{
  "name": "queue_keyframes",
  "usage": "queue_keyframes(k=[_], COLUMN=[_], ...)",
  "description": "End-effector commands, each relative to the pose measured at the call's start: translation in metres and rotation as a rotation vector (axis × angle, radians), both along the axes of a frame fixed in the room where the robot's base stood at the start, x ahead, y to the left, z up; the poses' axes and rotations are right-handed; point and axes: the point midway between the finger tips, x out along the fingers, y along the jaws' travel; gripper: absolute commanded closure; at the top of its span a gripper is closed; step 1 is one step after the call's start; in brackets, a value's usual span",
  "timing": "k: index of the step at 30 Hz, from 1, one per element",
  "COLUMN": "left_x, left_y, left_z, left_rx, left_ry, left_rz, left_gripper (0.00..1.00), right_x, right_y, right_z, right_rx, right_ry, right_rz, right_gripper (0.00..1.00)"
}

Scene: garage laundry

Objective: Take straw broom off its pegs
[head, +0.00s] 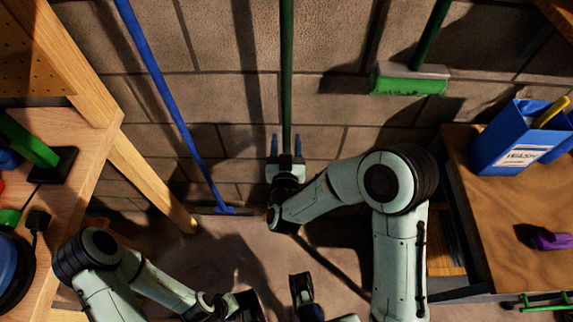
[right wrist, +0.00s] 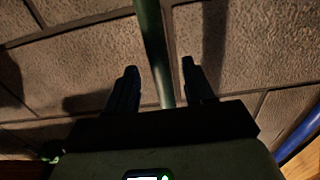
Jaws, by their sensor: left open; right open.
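A straight green handle (head: 287,65) hangs in front of the block wall and runs out of the top of the head view. No straw head or pegs show, so I cannot tell whether it is the straw broom's. My right gripper (head: 286,143) is open, pointing at the wall. Its two fingers stand on either side of this handle. In the right wrist view the handle (right wrist: 152,50) passes between the fingers, with gaps on both sides. My left gripper (head: 248,303) is low at the bottom of the head view, away from the handle, and holds nothing visible.
A blue pole (head: 165,90) leans at the left. A green-bristled brush (head: 408,80) hangs at the upper right. A wooden bench (head: 520,215) at the right holds a blue box (head: 510,140). A wooden frame (head: 150,180) stands at the left.

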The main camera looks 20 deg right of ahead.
Motion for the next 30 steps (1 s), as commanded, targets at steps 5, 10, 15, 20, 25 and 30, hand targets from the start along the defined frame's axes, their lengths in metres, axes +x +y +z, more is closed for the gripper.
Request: queue_keyframes(k=[5,10,15,20,25,30], left_x=[0.000,-0.001,-0.001,-0.001,-0.001,-0.001], left_y=[0.000,0.000,0.000,0.000,0.000,0.000], left_z=[0.001,0.002,0.002,0.002,0.002,0.002], left_rx=[0.000,0.000,0.000,-0.001,0.000,0.000], left_ry=[0.001,0.003,0.003,0.004,0.003,0.003], left_rz=[0.000,-0.001,-0.001,-0.001,-0.001,-0.001], left_gripper=[0.57,0.57,0.57,0.57,0.57,0.57], right_x=[0.020,0.043,0.050,0.050,0.050,0.050], right_y=[-0.007,-0.013,-0.014,-0.014,-0.014,-0.014], right_z=[-0.004,-0.006,-0.006,-0.006,-0.006,-0.006], right_rx=[0.001,0.001,0.002,0.002,0.002,0.002], right_ry=[0.000,0.001,0.000,0.000,0.000,0.000], right_rz=[-0.003,-0.002,0.000,0.001,0.000,0.000], right_gripper=[0.47,0.47,0.47,0.47,1.00,1.00])
